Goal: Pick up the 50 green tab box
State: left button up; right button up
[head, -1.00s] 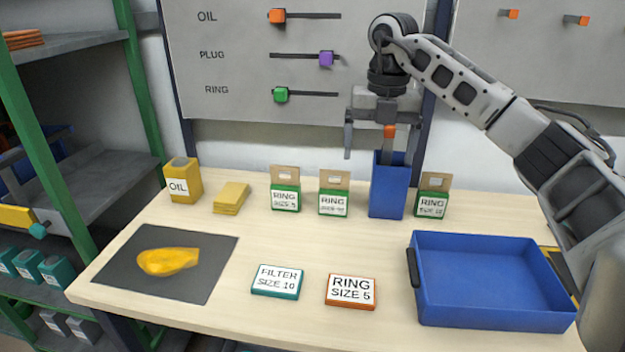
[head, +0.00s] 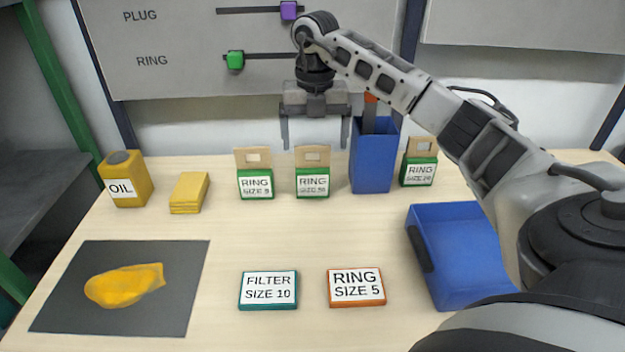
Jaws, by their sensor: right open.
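Three green boxes with tan hang tabs stand in a row toward the back of the table. The middle green tab box (head: 313,184) has a label reading RING and a small size that looks like 50. The left green box (head: 255,186) and the right green box (head: 418,174) also read RING, with small sizes hard to make out. My right gripper (head: 315,146) is open and empty, pointing down with its fingers apart. In the picture it lies just above the middle box's tab, not visibly touching it. My left gripper is out of view.
A tall blue bin (head: 373,165) stands close right of the middle box. An OIL box (head: 126,180) and yellow stack (head: 189,193) are at left. A FILTER box (head: 268,291), a RING SIZE 5 box (head: 356,288) and a blue tray (head: 455,255) are nearer.

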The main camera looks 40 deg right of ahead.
aim_at(313, 151)
jog(key=f, duration=0.3)
jog(key=f+p, duration=0.1)
jog(key=f, duration=0.1)
jog(key=shift+a+f, duration=0.3)
jog(key=shift+f, duration=0.05)
jog(key=shift+c, duration=0.3)
jog(key=c, duration=1)
